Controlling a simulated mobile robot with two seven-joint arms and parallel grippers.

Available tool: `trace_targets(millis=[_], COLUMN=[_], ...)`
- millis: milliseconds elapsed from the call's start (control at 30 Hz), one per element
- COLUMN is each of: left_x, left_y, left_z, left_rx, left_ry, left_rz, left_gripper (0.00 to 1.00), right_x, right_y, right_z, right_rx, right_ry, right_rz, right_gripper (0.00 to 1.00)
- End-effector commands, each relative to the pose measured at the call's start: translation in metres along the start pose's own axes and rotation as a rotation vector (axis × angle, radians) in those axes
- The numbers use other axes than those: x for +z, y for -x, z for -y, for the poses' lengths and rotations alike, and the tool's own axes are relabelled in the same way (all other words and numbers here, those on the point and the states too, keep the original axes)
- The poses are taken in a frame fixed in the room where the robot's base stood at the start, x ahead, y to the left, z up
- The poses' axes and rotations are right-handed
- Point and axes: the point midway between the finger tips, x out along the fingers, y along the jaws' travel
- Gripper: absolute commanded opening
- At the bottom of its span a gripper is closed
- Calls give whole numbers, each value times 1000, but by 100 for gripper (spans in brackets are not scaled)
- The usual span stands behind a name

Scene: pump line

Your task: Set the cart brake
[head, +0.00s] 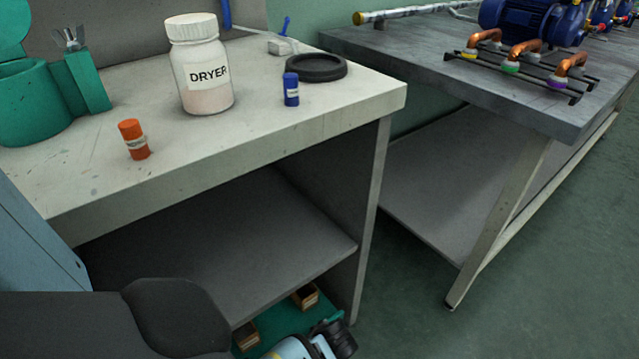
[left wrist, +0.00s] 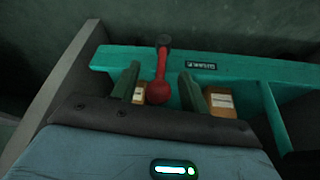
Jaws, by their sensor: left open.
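The teal cart (left wrist: 240,68) shows in the left wrist view, and a small part of it (head: 272,322) shows at the bottom of the head view. A red lever (left wrist: 161,65) with a round red knob (left wrist: 158,92) is mounted at the cart's edge from a dark pivot. A small dark label (left wrist: 202,65), too small to read surely, sits beside it. My left gripper (left wrist: 158,76) is open, its two green fingers on either side of the lever. Whether either finger touches it, I cannot tell. My right gripper is not in view.
Small brown boxes (left wrist: 222,102) lie in the cart near the right finger. A pale workbench (head: 230,150) holds a DRYER jar (head: 205,75), orange (head: 133,140) and blue (head: 291,90) small bottles, and a black ring (head: 316,68). A grey table (head: 430,65) bears pumps. Floor at right is clear.

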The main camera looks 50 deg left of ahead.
Motion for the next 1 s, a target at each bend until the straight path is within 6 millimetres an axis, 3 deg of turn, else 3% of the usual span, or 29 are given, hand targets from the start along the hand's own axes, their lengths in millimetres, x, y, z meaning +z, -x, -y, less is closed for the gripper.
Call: trace_targets(millis=[33, 200, 567, 900, 1000], left_x=[1, 0, 0, 0, 0], left_y=[-11, -24, -27, -27, -27], left_z=[1, 0, 0, 0, 0], left_rx=[-3, 0, 1, 1, 0], left_ry=[-1, 0, 0, 0, 0], left_rz=[0, -1, 0, -1, 0], left_gripper=[45, 45, 45, 0, 0], right_x=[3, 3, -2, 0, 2], right_y=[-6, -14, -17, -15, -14], right_z=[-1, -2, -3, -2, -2], right_rx=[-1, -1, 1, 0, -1], right_ry=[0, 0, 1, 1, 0], right_rz=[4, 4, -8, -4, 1], right_gripper=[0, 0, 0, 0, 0])
